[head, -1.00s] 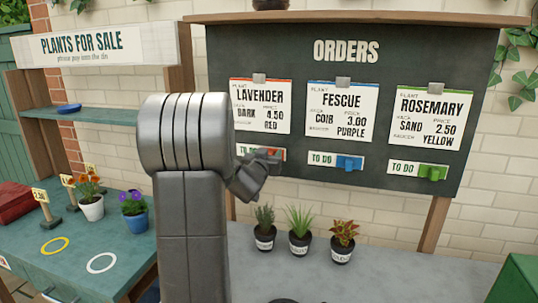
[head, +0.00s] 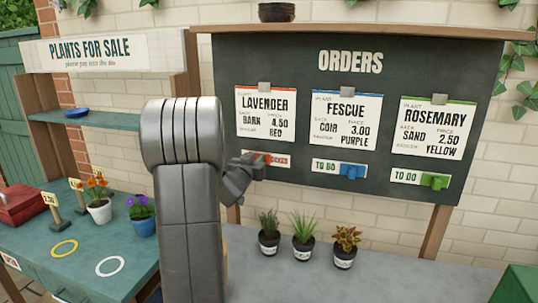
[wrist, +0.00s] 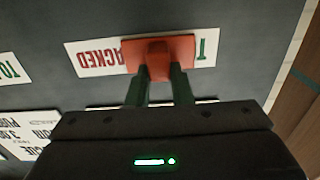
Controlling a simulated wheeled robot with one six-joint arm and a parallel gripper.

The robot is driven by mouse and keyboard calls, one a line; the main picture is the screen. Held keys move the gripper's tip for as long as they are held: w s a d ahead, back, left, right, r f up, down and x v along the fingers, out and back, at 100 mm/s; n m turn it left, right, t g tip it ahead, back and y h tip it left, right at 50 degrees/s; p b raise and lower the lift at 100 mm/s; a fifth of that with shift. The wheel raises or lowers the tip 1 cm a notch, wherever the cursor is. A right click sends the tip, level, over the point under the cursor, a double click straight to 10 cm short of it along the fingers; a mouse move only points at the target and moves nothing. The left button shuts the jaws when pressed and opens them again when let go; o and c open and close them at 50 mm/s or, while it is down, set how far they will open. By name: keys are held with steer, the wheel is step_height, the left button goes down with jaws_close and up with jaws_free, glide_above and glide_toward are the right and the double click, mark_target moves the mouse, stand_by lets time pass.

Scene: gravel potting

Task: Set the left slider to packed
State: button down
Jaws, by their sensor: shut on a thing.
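The left slider is a red block (wrist: 158,58) on the label strip (head: 282,161) under the Lavender card (head: 265,115). In the wrist view, which is upside down, the two dark fingers of my gripper (wrist: 160,82) are shut on the slider's knob. The slider covers the middle of the strip; red letters "ACKED" show on one side and a green "T" on the other. In the head view my gripper (head: 256,166) is at the slider, partly hiding it, and red lettering shows to its right.
The blue slider (head: 352,171) and green slider (head: 435,181) sit at the right of their strips, which show "TO DO". Several potted plants (head: 303,238) stand below the board (head: 400,70). A shop table (head: 115,245) is at left.

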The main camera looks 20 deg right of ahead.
steer(key=shift+w+a+p, duration=0.3)
steer(key=shift+w+a, duration=0.45)
steer(key=shift+a, duration=0.25)
steer(key=shift+r, duration=0.1)
steer(key=c, duration=1.3)
jaws_free()
steer(key=shift+w+a, duration=0.1)
steer(key=shift+a, duration=0.1)
steer(key=shift+d, duration=0.1)
steer(key=b+v, duration=0.2)
steer(key=v, duration=1.2)
steer(key=shift+w+d, duration=0.1)
steer(key=shift+w, duration=0.05)
